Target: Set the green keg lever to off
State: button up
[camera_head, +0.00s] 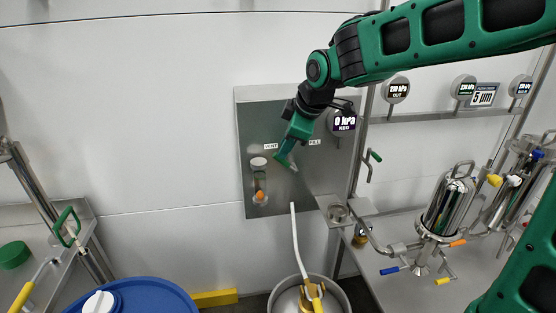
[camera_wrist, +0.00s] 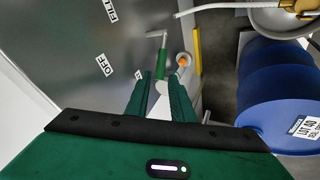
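The green keg lever (camera_wrist: 162,62) shows in the wrist view just beyond my fingertips, its green handle running from a grey pivot back toward me. My gripper (camera_wrist: 160,76) is open, with one green finger on each side of the handle's near end; I cannot tell whether either finger touches it.
A sight glass with an orange knob (camera_head: 260,195) is left of my gripper. A round gauge marked KEG (camera_head: 342,122) is to the right. A white hose (camera_head: 297,240) reaches down to a steel keg (camera_head: 335,291). A blue drum (camera_head: 150,290) stands at lower left.

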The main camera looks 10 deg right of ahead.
jog(key=x, duration=0.7)
jog(key=shift+f, duration=0.15)
grip_shut()
